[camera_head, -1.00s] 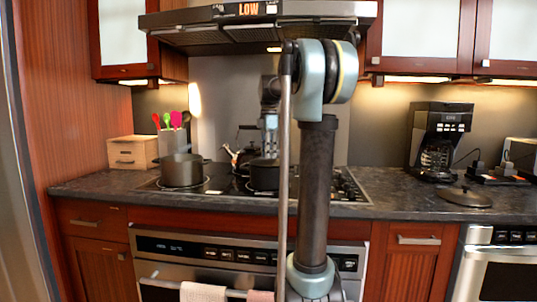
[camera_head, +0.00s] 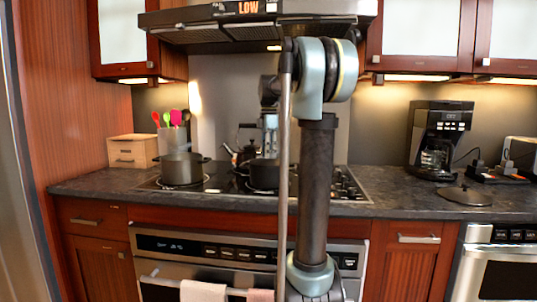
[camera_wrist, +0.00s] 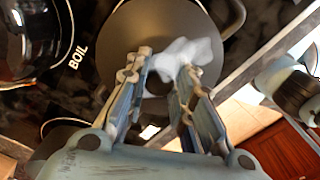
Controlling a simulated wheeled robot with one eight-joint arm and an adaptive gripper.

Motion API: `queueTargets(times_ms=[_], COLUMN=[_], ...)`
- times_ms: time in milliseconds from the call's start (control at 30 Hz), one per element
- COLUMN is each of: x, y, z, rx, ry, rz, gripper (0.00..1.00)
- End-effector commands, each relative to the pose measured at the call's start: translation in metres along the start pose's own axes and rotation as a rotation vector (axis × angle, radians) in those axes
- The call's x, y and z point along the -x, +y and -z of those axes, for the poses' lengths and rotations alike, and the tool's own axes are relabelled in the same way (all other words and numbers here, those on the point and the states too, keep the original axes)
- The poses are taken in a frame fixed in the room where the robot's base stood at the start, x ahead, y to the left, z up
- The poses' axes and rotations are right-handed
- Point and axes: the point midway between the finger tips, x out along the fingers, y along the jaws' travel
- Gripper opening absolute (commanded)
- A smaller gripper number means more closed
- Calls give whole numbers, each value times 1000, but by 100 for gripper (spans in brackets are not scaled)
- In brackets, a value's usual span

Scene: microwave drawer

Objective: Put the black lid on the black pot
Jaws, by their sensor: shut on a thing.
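The black pot (camera_head: 262,176) stands on the hob, partly hidden behind my arm in the head view. My gripper (camera_wrist: 160,84) is right above it, pointing down. In the wrist view its fingers are shut around a small dark knob at the near part of a round dark disc, which appears to be the black lid (camera_wrist: 150,30). The disc lies over a pot whose handle (camera_wrist: 236,16) sticks out at the upper right. White steam partly covers the disc. I cannot tell whether the lid touches the rim.
A grey pot (camera_head: 182,172) stands on the left of the hob, with a kettle (camera_head: 246,154) behind. Another dark lid (camera_head: 463,197) lies on the right counter, near the coffee maker (camera_head: 438,140). The range hood (camera_head: 255,28) hangs above. The counter between hob and lid is clear.

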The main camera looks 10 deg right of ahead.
Motion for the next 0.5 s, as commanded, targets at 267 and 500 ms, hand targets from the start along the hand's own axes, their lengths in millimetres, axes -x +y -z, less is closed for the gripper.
queueTargets(times_ms=[267, 500], x=[0, 0], y=[0, 0], z=[0, 0], rx=[0, 0], ry=[0, 0], rz=[0, 0], gripper=[43, 46])
